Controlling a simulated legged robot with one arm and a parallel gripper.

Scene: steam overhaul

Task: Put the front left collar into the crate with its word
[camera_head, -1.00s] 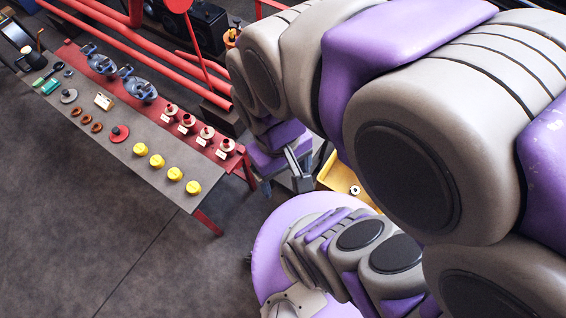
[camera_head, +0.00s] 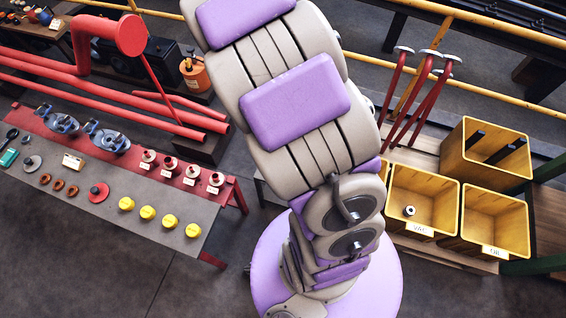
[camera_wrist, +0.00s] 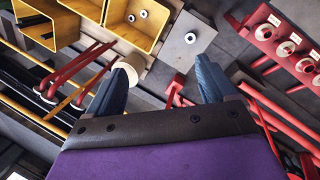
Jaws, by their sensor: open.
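A pale ring-like collar (camera_head: 409,211) lies in the yellow crate marked VAC (camera_head: 450,190). To its right is a yellow crate marked OIL (camera_head: 525,225), which looks empty. In the wrist view, two small collars (camera_wrist: 144,14) lie in a yellow crate. I cannot tell which is the front left collar. My gripper (camera_wrist: 161,63) is open, with nothing between its fingers. It is hidden behind my arm in the head view.
A third yellow crate (camera_head: 466,150) holding dark bars stands behind. Red posts with pale tops (camera_head: 416,100) rise beside the crates. A bench (camera_head: 120,225) at left carries labelled red-and-white fittings and yellow caps. Red pipes (camera_head: 100,95) run behind it.

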